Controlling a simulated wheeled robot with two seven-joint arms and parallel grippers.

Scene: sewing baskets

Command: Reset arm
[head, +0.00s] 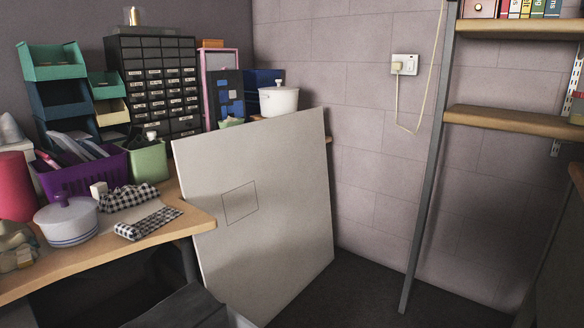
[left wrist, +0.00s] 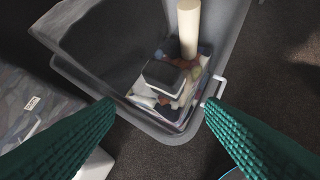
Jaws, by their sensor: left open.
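My left gripper (left wrist: 158,115) shows in the left wrist view as two teal ribbed fingers spread wide apart. It is open, with nothing between the fingertips. Beyond them is a grey plastic bin (left wrist: 225,50), seen from above, holding a pale roll (left wrist: 188,28), a small dark box (left wrist: 165,75) and folded cloth. Whether the fingers touch the bin is hard to tell. Neither gripper shows in the head view, and my right gripper is not in view.
In the head view, a wooden desk (head: 60,262) at left holds a purple basket (head: 85,178), a lidded white pot (head: 67,220) and checked cloth (head: 128,198). A large pale board (head: 270,205) leans beside it. A wooden shelf (head: 510,122) stands at right. Dark floor (head: 350,285) is clear between.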

